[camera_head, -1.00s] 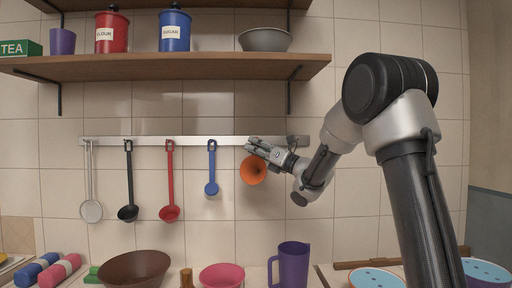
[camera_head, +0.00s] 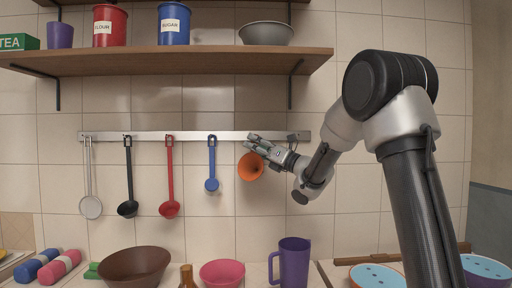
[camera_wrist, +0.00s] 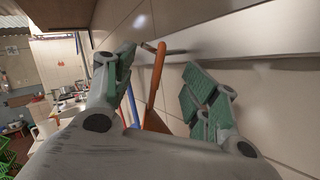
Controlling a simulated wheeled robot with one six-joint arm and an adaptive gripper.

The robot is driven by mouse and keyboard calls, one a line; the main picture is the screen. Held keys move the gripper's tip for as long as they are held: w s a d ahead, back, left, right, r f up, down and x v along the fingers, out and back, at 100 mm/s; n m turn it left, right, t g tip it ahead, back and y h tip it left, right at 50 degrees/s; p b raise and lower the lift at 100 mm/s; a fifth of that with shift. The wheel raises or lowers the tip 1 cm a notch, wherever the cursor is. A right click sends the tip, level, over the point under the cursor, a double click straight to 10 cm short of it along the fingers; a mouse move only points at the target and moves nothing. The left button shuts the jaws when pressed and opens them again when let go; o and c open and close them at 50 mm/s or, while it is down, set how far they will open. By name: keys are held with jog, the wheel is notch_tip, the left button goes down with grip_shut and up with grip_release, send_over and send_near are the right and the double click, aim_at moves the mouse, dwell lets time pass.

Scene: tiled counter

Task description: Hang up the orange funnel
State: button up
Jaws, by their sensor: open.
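The orange funnel (camera_head: 250,167) is at the wall just below the right part of the metal rail (camera_head: 225,135). In the wrist view its orange handle (camera_wrist: 157,80) stands between my fingers, with its upper end at a dark hook (camera_wrist: 172,51) by the rail (camera_wrist: 250,38). My gripper (camera_head: 252,142) is open, with one finger on each side of the handle; it also shows in the wrist view (camera_wrist: 162,75). The funnel stays up between the open fingers. In the head view my gripper hides the handle and its top, so the exact seat on the hook is unclear.
A blue ladle (camera_head: 211,184), a red ladle (camera_head: 169,208), a black ladle (camera_head: 127,208) and a pale one (camera_head: 90,207) hang to the left. A wooden shelf (camera_head: 180,62) is above. Bowls and a purple jug (camera_head: 293,264) stand on the counter below.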

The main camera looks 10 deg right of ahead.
jog(key=v, duration=1.2)
jog(key=shift+w, duration=0.1)
